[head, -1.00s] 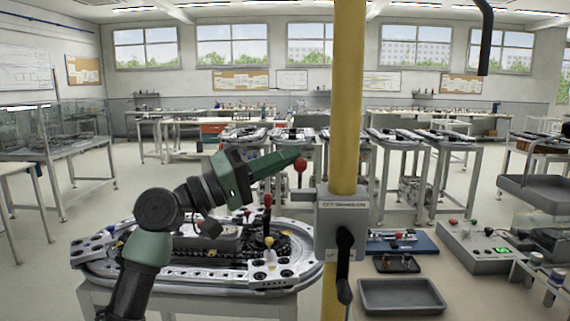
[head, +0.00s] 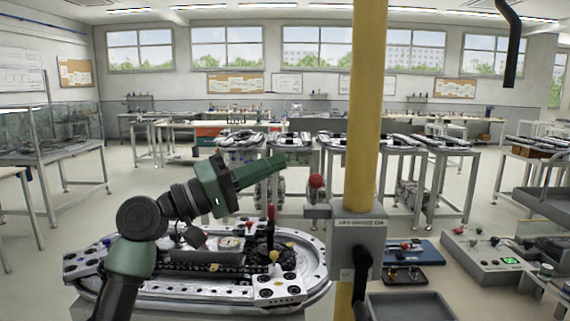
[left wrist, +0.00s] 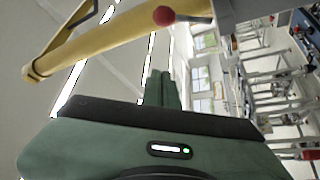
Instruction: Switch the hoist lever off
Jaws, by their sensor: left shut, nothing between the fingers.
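A grey box (head: 358,241) with a small label is fixed to the yellow post (head: 368,120). A short lever with a red ball knob (head: 316,181) stands upright at its left side. A black crank-like handle (head: 360,270) hangs down on its front. I cannot tell for certain which one is the hoist lever. My left gripper (head: 284,160) is shut and empty, a little left of and above the red knob, apart from it in the picture. In the left wrist view the shut fingers (left wrist: 163,90) point towards the post, with the red knob (left wrist: 168,16) beyond. My right gripper is not in view.
The oval ring track (head: 90,264) with its own red and yellow knobs lies below my left arm. A grey tray (head: 410,306), a blue board (head: 425,257) and a control box (head: 485,252) are right of the post.

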